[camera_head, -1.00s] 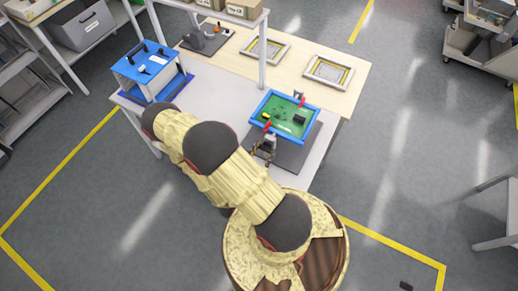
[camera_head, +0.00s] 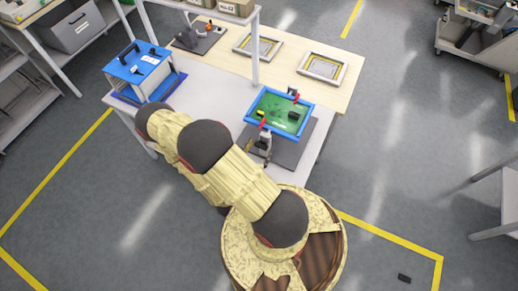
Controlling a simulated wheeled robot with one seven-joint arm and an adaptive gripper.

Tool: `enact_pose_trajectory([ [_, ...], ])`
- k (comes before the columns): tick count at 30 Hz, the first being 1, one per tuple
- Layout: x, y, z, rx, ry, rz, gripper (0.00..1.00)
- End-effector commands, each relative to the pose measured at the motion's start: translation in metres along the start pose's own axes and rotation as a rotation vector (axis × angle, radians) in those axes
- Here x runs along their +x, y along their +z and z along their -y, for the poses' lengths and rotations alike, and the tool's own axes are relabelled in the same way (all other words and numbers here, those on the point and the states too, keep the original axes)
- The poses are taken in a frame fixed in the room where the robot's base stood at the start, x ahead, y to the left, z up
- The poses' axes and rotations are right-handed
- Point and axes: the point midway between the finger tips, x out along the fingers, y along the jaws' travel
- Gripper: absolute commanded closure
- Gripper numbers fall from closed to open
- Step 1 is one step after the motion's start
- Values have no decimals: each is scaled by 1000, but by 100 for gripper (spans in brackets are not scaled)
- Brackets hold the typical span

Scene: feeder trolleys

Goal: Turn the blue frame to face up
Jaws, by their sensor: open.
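The blue frame (camera_head: 256,101) surrounds a green board (camera_head: 275,106) that carries a black part and a small yellow part. It sits in a dark grey fixture (camera_head: 289,152) on the workbench, with red-tipped clamps at its near and far edges. The green side with the parts shows upward. My gripper (camera_head: 265,140) is small in view, near the frame's near edge, at the near clamp. It is apparently empty; my arm partly hides the bench in front of it, and I cannot tell whether the fingers touch the frame.
A blue box with a black handle (camera_head: 140,70) stands at the bench's left. Two grey frames with yellow edging (camera_head: 323,66) (camera_head: 258,45) lie on the wooden part behind. A shelf post (camera_head: 255,50) rises between. Open floor lies to the right.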

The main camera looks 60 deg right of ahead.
Motion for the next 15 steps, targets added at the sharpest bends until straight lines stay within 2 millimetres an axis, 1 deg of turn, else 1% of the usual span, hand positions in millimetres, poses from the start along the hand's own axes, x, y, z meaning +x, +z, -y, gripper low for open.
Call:
enact_pose_trajectory([
  [8, -5, 0, 1, -1, -2, -1, 36],
  [15, -27, 0, 2, -1, -6, -1, 36],
])
